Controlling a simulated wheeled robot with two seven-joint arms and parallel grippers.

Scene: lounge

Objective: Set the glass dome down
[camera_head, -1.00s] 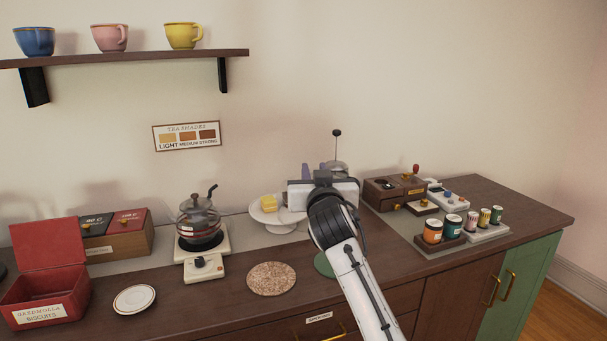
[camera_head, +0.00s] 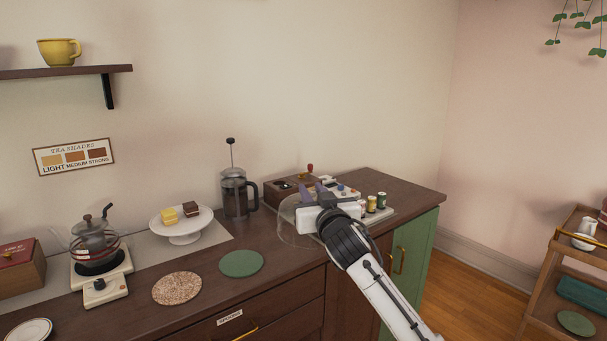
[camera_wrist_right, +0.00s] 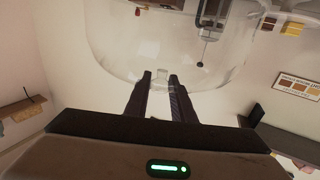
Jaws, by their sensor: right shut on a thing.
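The clear glass dome (camera_head: 291,228) is at the right part of the counter, partly hidden by my right gripper (camera_head: 317,190). My right gripper is shut on the dome's knob. In the right wrist view the dome (camera_wrist_right: 125,45) fills the space beyond the fingertips (camera_wrist_right: 161,77). I cannot tell whether its rim touches the counter. The white cake stand (camera_head: 186,231), with a yellow and a brown cake piece on it, stands uncovered to the left. My left gripper is not in view.
A French press (camera_head: 235,192) stands between the cake stand and the dome. A green round mat (camera_head: 241,263) and a speckled round mat (camera_head: 177,288) lie bare near the counter's front. A wooden box (camera_head: 283,189) and small jars (camera_head: 376,203) stand behind and right of my gripper.

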